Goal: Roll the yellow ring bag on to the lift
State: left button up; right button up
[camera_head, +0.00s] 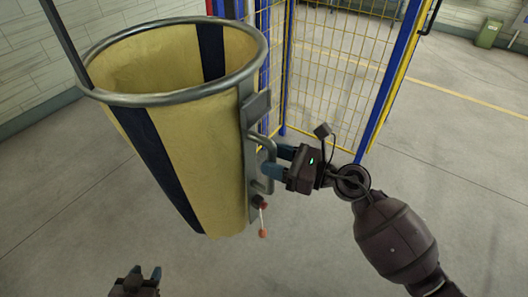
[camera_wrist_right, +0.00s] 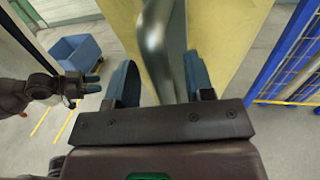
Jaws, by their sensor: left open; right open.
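The yellow ring bag (camera_head: 195,130) is tall, yellow with dark stripes, and hangs from a grey metal ring at left in the head view. Its yellow side also fills the middle of the right wrist view (camera_wrist_right: 225,35). A bent metal handle (camera_head: 266,160) sits on its right side. My right gripper (camera_head: 275,163) is open at this handle; in the right wrist view the handle tube (camera_wrist_right: 158,45) stands between the two fingers. Contact cannot be told. My left gripper (camera_head: 145,272) is open and empty at the bottom left, apart from the bag. The bag's bottom is only partly visible.
A blue and yellow mesh cage (camera_head: 335,85) stands behind the bag, its gate open. A blue tub (camera_wrist_right: 76,55) shows in the right wrist view. A green bin (camera_head: 488,33) stands far right.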

jog(key=shift+x, duration=1.4)
grip_shut()
